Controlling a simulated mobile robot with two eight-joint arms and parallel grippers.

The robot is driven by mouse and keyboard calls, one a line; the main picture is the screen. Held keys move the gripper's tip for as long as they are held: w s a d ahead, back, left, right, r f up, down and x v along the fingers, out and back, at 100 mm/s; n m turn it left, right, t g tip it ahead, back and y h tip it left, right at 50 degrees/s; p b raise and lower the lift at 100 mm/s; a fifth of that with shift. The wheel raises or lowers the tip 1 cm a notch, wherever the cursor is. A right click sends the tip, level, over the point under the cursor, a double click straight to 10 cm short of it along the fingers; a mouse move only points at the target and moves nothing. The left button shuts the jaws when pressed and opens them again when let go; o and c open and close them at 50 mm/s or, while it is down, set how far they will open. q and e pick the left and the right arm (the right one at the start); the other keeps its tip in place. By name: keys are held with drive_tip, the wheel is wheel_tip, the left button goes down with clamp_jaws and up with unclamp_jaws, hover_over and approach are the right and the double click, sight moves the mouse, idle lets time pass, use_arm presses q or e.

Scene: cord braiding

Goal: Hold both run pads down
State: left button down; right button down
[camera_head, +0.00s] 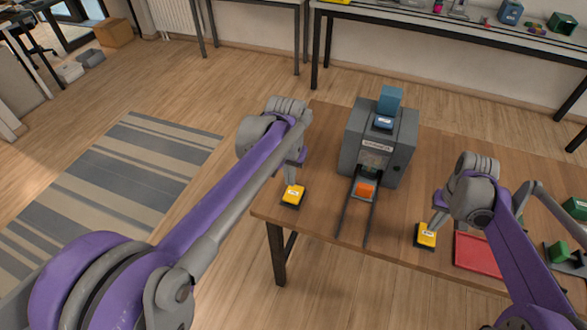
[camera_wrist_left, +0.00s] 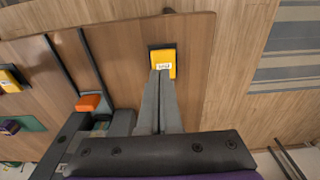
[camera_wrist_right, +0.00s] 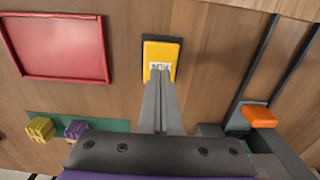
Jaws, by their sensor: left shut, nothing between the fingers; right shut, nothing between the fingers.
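The left run pad (camera_head: 293,194) is a yellow block on a dark base near the table's left edge. My left gripper (camera_head: 290,182) is shut and empty, pointing down at it. In the left wrist view its fingertips (camera_wrist_left: 161,72) overlap the pad (camera_wrist_left: 164,58). The right run pad (camera_head: 425,237) is alike and sits near the front edge. My right gripper (camera_head: 436,222) is shut and empty, its fingertips (camera_wrist_right: 159,72) over the label end of the pad (camera_wrist_right: 158,55). Both seem to touch; I cannot tell how far either pad is pressed.
A grey machine (camera_head: 352,140) stands between the pads, with a blue block (camera_head: 390,98) on top. An orange block (camera_head: 364,189) lies between two dark rails (camera_head: 344,215) at its front. A red tray (camera_head: 476,254) lies right of the right pad. Bare wood separates the pads from the rails.

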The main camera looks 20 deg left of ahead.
sight(293, 193)
use_arm(q)
drive_tip(key=shift+g, duration=0.4)
drive_tip(key=shift+w+a+f, duration=0.1)
drive_tip(key=shift+w+f, duration=0.55)
drive_tip(key=shift+f, duration=0.8)
drive_tip(key=shift+w+a+f, duration=0.1)
drive_tip(key=shift+w+f, duration=0.6)
drive_tip(key=shift+f, duration=0.75)
drive_tip(key=shift+w+a+f, duration=0.1)
drive_tip(key=shift+w+f, duration=0.55)
drive_tip(key=shift+f, duration=0.8)
drive_tip(key=shift+f, duration=0.35)
drive_tip(key=shift+f, duration=0.5)
use_arm(e)
drive_tip(key=shift+f, duration=1.1)
